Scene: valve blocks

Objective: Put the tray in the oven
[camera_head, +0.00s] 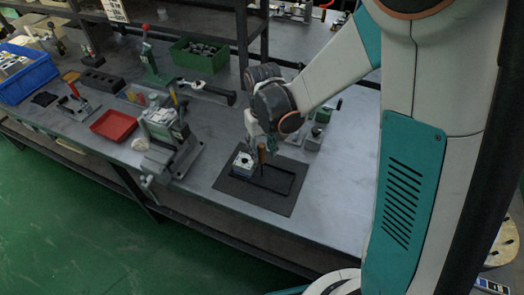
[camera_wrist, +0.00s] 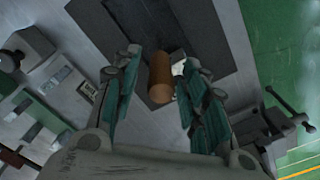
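A flat black tray or mat (camera_head: 240,193) with a dark rectangular frame on its right part lies on the grey bench. A small pale metal block (camera_head: 243,162) sits on its upper left. An upright brown cylindrical handle (camera_head: 262,154) stands beside the block; what it is fixed to is hidden. My gripper (camera_head: 257,143) is over the tray, close to the handle. In the wrist view, my gripper (camera_wrist: 160,95) has its fingers apart on either side of the brown handle (camera_wrist: 160,78), with gaps visible. The dark plate (camera_wrist: 205,30) lies beyond. I cannot make out an oven.
A grey vise-like fixture (camera_head: 170,140) stands left of the tray, with a red bin (camera_head: 114,126) beyond it. A green bin (camera_head: 200,54) and a blue crate (camera_head: 27,75) are farther back. Small valve parts (camera_head: 316,133) stand right of my gripper. The bench's front right is clear.

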